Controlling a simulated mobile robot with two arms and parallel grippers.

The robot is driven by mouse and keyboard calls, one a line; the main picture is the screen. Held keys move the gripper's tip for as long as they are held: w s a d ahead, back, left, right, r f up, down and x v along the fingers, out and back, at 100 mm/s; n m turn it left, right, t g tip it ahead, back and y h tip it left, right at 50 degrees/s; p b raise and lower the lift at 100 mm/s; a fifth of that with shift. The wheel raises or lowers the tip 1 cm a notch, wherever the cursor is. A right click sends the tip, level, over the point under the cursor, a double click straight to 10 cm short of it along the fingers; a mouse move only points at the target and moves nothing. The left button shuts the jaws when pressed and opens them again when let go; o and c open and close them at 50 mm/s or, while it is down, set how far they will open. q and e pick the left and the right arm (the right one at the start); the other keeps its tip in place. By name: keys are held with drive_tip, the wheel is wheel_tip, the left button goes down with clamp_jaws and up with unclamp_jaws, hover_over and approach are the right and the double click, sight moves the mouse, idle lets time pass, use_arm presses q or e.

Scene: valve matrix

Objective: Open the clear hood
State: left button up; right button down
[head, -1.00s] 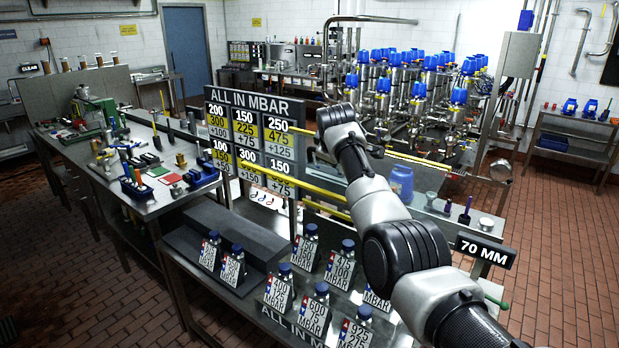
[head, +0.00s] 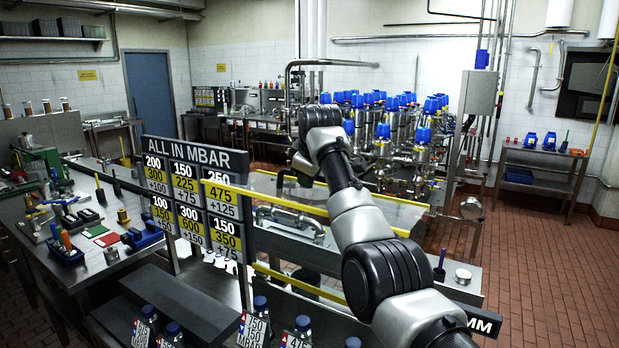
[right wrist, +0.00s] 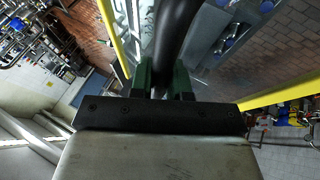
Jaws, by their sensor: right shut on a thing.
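The clear hood (head: 270,201) has yellow edge bars and sits around the middle of the head view, its panes hard to make out. Its yellow edges (right wrist: 285,94) also run along both sides of the right wrist view. My right arm reaches over the hood from the lower right, with its hand mostly hidden behind the arm. In the right wrist view, the green fingers of my right gripper (right wrist: 163,80) are shut on a thick dark bar (right wrist: 176,40), which seems to be the hood's handle. My left gripper is not in view.
The "ALL IN MBAR" board (head: 195,152) stands close to the hood's left end. Labelled bottles (head: 258,322) stand in front below. A tool-covered bench (head: 112,255) is at left. Valves with blue caps (head: 383,131) stand behind. The brick floor (head: 545,275) at right is clear.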

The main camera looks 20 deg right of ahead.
drive_tip(key=shift+f, duration=0.25)
drive_tip(key=c, duration=1.4)
unclamp_jaws()
drive_tip(key=shift+o, duration=1.1)
drive_tip(key=shift+d, duration=0.15)
drive_tip(key=shift+o, duration=0.4)
drive_tip(key=shift+w, duration=0.1)
drive_tip(key=shift+r, duration=0.1)
